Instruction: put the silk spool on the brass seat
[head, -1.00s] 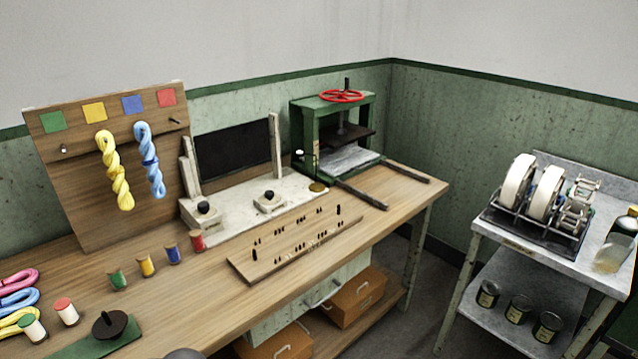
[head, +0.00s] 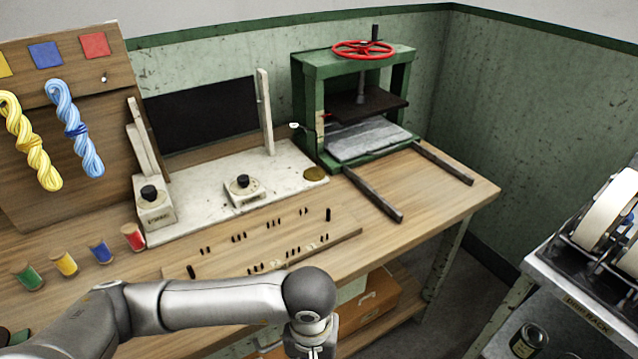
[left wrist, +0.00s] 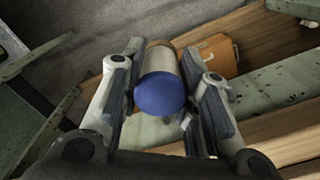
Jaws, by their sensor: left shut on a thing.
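A silk spool with a blue end cap (left wrist: 161,94) and a pale body is between the fingers of my left gripper (left wrist: 163,72), which is shut on it. In the head view my left arm reaches in from the left, with its wrist at the bottom edge in front of the workbench; the fingers and spool are not clearly visible there. The brass seat (head: 316,174) is a small round disc at the right end of the white stone slab (head: 218,200). It looks bare and lies farther back than my wrist. My right gripper is not in view.
A green press (head: 357,105) with a red wheel stands behind the seat, with two dark rails (head: 373,195) in front. A pegged wooden board (head: 345,232) lies before the slab. Several coloured thread spools (head: 132,237) stand at left. A metal cart (head: 575,290) is at right.

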